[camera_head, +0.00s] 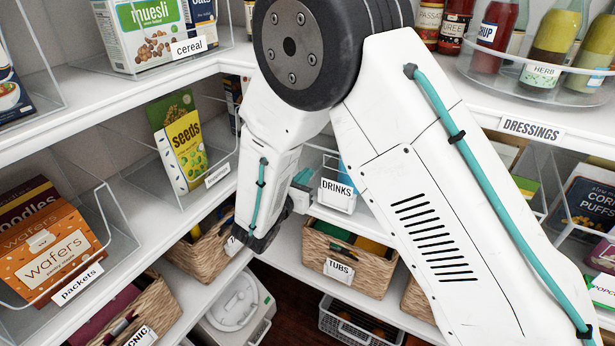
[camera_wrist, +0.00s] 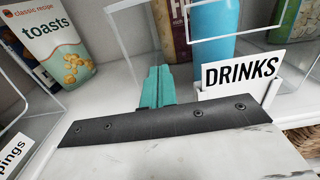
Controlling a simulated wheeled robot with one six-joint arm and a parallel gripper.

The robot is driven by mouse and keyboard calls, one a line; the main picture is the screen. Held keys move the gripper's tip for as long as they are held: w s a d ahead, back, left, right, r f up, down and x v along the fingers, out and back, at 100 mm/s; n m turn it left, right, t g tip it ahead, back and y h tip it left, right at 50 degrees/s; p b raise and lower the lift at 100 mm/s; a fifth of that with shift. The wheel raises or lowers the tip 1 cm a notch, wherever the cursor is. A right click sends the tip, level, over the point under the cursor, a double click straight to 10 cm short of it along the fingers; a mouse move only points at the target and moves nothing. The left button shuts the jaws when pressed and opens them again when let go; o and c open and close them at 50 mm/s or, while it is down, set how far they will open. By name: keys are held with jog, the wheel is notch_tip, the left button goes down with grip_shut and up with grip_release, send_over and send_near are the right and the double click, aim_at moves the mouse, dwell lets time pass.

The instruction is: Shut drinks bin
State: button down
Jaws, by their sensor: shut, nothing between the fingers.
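The drinks bin is a clear bin with a white DRINKS label (camera_head: 337,188) on its front, on the middle shelf in the corner. A blue item (camera_wrist: 213,35) stands inside it, behind the label. In the wrist view the label (camera_wrist: 240,72) is large and close on the right. My gripper (camera_wrist: 156,86) has its teal fingers shut and empty, just left of the label at the bin's front. I cannot tell whether they touch the bin. In the head view my gripper (camera_head: 302,177) is left of the label, and my arm hides part of the bin's surroundings.
A TUBS basket (camera_head: 345,265) sits on the shelf below. A clear bin with a seeds packet (camera_head: 183,148) is to the left. A toasts packet (camera_wrist: 45,42) stands left of my fingers in the wrist view. Bottles stand on a turntable (camera_head: 540,82) at upper right.

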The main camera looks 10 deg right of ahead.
jog(key=shift+w+d+r, duration=0.2)
jog(key=shift+w, duration=0.1)
jog(key=shift+s+a+f, duration=0.1)
jog(key=shift+s+a, duration=0.3)
jog(key=v, duration=1.4)
jog(key=s+d+r+m+g, duration=0.3)
jog(key=s+d+m+g, duration=0.35)
jog(key=d, duration=0.25)
jog(key=s+d+r+m+g, duration=0.2)
jog(key=s+d+m+g, duration=0.3)
jog(key=d+m+g, duration=0.3)
jog(key=s+d+r+m+t+y, duration=0.1)
jog(key=s+d+r+m+y, duration=0.9)
jog(key=s+m, duration=0.4)
notch_tip(320, 180, up, 3)
jog(key=shift+d+f+y, duration=0.15)
jog(key=shift+d+y, duration=0.15)
jog(key=shift+d, duration=0.35)
jog(key=shift+s+m, duration=0.1)
jog(key=shift+m, duration=0.15)
